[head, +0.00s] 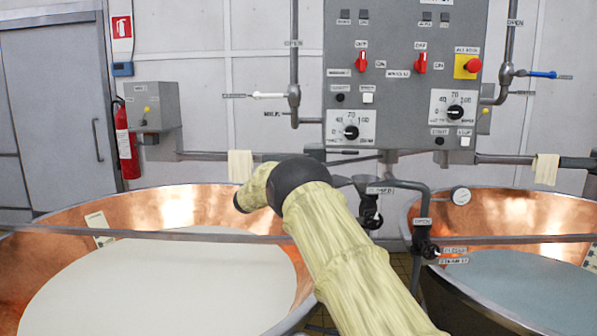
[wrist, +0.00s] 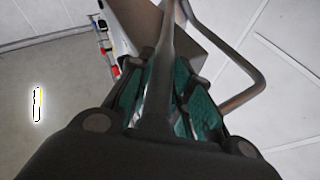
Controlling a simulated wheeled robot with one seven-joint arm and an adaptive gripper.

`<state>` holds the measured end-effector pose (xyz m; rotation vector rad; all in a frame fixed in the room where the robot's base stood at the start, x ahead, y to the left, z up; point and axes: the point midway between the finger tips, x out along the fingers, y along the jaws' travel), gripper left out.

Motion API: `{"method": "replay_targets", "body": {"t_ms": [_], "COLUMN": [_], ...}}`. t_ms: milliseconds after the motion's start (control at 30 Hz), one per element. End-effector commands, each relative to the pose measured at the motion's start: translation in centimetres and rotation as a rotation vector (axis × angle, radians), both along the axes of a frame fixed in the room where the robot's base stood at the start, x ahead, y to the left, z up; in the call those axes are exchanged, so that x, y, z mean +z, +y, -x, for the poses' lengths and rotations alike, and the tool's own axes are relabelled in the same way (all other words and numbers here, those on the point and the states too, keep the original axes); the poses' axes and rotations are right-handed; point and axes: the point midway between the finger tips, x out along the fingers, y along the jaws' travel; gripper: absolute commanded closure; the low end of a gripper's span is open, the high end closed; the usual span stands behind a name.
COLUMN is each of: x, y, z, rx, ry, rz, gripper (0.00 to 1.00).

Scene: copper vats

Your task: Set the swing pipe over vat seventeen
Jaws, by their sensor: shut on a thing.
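Two copper vats stand side by side. The left vat (head: 55,217) holds white liquid and the right vat (head: 412,212) holds greyish liquid. I cannot read a vat number. A dark grey pipe with a bend (head: 424,205), a funnel-like piece and small valves stands between them; it looks like the swing pipe. My arm in its cream sleeve reaches across the middle of the head view and hides my gripper there. In the wrist view my gripper (wrist: 162,85), with green pads, is shut around a straight dark pipe (wrist: 167,35); its far end is out of frame.
A grey control box (head: 405,45) with red switches and dials hangs behind the vats. A grey rail (head: 520,239) crosses the vats. Cloths hang from the wall pipe (head: 205,156). A fire extinguisher (head: 126,150) is at the left. A bent pipe (wrist: 247,85) passes near my gripper.

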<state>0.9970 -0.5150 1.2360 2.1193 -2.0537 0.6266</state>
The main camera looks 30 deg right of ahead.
Motion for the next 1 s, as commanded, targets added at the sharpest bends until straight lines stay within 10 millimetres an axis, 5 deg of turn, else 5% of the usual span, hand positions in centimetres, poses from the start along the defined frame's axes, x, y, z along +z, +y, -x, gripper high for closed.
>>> {"method": "replay_targets", "body": {"t_ms": [400,433,567,1000], "x": [0.2,0.2,0.2,-0.3], "y": [-0.4,-0.4,-0.2,0.9], "z": [0.0,0.0,0.0,-0.2], "rx": [-0.006,-0.006,-0.005,-0.001], "ry": [-0.002,-0.002,-0.002,0.000], "rz": [0.002,0.002,0.001,0.001], "gripper": [1.00,0.77,0.57,0.57]}}
